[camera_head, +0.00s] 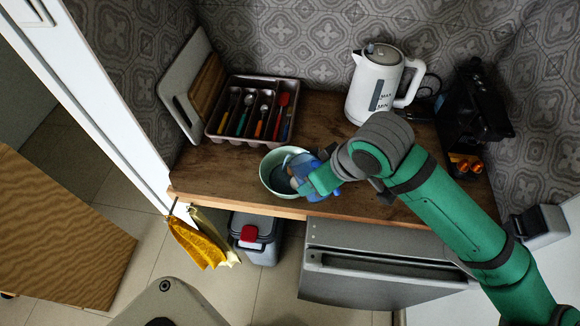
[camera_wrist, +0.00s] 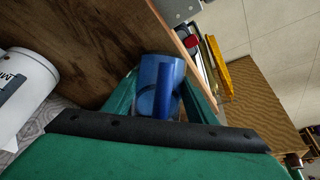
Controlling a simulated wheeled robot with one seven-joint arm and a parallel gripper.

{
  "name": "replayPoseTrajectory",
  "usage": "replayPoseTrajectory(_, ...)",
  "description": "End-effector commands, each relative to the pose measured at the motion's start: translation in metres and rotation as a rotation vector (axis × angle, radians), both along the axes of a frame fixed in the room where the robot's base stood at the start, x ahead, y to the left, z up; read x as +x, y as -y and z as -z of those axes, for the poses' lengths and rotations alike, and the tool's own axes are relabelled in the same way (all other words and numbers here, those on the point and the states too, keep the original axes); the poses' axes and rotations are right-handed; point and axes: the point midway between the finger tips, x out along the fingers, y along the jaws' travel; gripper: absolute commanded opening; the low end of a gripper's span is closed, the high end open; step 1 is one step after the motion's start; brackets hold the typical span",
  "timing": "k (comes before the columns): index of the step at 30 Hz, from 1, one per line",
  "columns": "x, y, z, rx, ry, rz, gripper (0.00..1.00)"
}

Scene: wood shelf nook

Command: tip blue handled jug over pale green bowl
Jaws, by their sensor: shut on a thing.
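The pale green bowl (camera_head: 265,180) stands on the wooden counter near its front edge, in the head view. The blue handled jug (camera_head: 326,190) is at the bowl's right side and covers part of its right rim. My gripper (camera_head: 308,181) is shut on the jug, with green fingers on either side of it. In the wrist view the jug (camera_wrist: 162,75) sits between the fingertips, with a darker blue upright strip toward me. The bowl does not show there. Its inside is partly covered by the jug and gripper in the head view. I cannot tell the jug's exact tilt.
A cutlery tray (camera_head: 212,139) and leaning boards (camera_head: 184,98) stand at the back left. A white kettle (camera_head: 368,90) stands behind my arm, a black appliance (camera_head: 470,115) to the right. Cloths (camera_head: 197,243) hang at the front left corner. The counter (camera_head: 318,122) between tray and kettle is clear.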

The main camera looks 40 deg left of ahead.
Motion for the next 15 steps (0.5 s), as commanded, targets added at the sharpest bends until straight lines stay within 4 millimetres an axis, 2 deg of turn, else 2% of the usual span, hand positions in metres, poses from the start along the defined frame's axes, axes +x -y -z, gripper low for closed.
replayPoseTrajectory(15,0.0028,0.0071,-0.0004,-0.08,-0.015,0.016,0.14)
